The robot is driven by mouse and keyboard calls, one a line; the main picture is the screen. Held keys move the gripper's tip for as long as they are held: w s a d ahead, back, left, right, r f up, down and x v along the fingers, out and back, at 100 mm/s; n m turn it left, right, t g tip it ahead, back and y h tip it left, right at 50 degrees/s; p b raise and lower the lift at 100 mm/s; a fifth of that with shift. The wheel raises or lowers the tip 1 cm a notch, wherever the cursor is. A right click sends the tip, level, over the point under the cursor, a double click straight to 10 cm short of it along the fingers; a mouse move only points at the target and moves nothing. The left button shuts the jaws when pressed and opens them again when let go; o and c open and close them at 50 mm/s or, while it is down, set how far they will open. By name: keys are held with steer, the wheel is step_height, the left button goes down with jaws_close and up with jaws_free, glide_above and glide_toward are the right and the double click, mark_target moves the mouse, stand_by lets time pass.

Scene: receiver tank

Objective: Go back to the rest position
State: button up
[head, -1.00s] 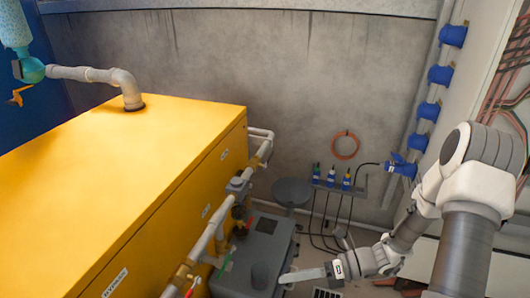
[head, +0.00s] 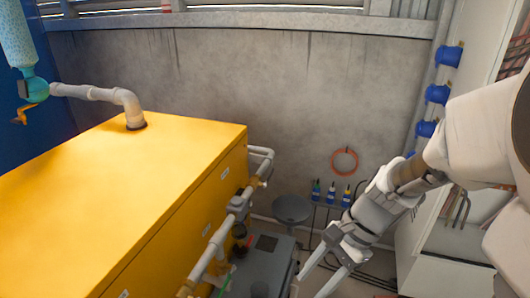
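My gripper (head: 310,286) is at the lower middle right of the head view, pointing down and to the left. Its two fingers are spread apart and nothing shows between them. My arm reaches in from the right edge, bent, and hides part of the right wall. The gripper appears just right of the grey box (head: 262,262) in the picture; I cannot tell how far apart they are in depth.
A large yellow tank (head: 130,190) fills the left, with grey pipes (head: 212,245) along its side. A round grey stool-like disc (head: 291,208) and a small rack of bottles (head: 331,194) stand by the concrete wall (head: 250,90). Blue fittings (head: 437,94) line the right wall.

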steer(key=s+d+r+n+t+h+p, duration=0.1)
steer(key=s+d+r+n+t+h, duration=0.1)
steer(key=r+n, duration=0.4)
steer(key=s+d+r+n+t+h, duration=0.2)
steer(key=r+n+t, duration=0.3)
steer(key=r, duration=0.4)
steer(key=shift+s+d+n+h+p, duration=0.25)
steer(key=shift+s+n+h+p, duration=0.15)
steer(key=shift+s+n+h, duration=0.3)
steer(key=shift+w+a, duration=0.1)
steer(key=shift+a, duration=0.1)
